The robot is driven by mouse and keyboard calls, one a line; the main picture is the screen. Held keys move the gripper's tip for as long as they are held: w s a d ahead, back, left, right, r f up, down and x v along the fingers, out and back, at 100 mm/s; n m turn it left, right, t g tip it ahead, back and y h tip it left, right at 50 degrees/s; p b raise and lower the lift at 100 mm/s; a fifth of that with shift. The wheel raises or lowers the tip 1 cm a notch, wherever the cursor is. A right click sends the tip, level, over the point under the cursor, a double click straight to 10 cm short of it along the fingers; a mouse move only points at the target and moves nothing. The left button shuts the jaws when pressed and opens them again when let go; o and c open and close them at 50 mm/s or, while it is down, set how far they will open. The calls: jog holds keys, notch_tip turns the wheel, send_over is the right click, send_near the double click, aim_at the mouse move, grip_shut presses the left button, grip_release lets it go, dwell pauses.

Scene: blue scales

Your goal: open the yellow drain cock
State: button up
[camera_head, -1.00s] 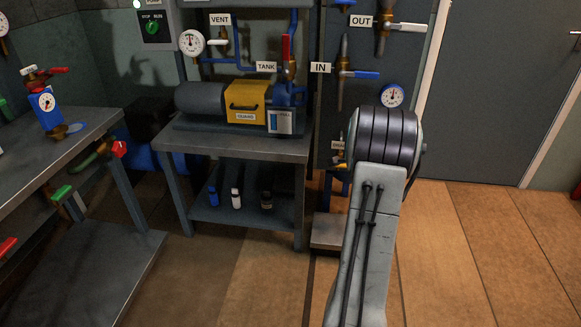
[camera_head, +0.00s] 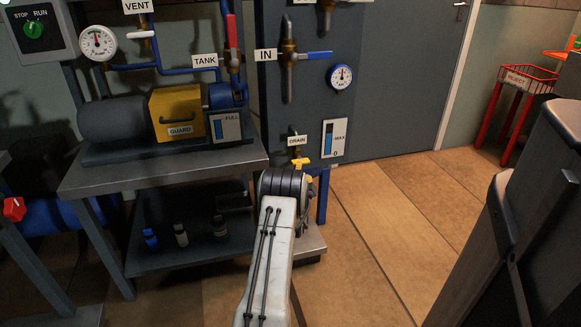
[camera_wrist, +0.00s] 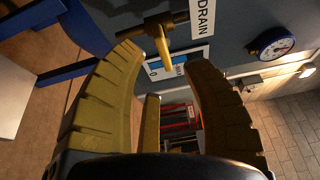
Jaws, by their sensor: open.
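The yellow drain cock (camera_head: 300,163) is on the dark cabinet, just below the DRAIN label (camera_head: 297,141). In the wrist view its yellow handle (camera_wrist: 161,42) hangs from a dark brass fitting beside the label. My gripper (camera_wrist: 155,58) is open, with its two curved, ribbed fingers on either side of the handle's lower end. Gaps show between the handle and both fingers. In the head view my wrist stands just in front of and below the cock and hides most of the gripper.
The MAX level gauge (camera_head: 334,139) is right of the cock. The IN valve's blue lever (camera_head: 318,56) and a round gauge (camera_head: 341,77) are above. The pump bench (camera_head: 165,170) stands left. A red REJECT basket stand (camera_head: 515,90) is at right, beyond open wooden floor.

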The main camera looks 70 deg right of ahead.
jog(key=shift+b+x, duration=2.85)
jog(key=shift+x, duration=0.5)
jog(key=shift+r, duration=0.1)
grip_shut()
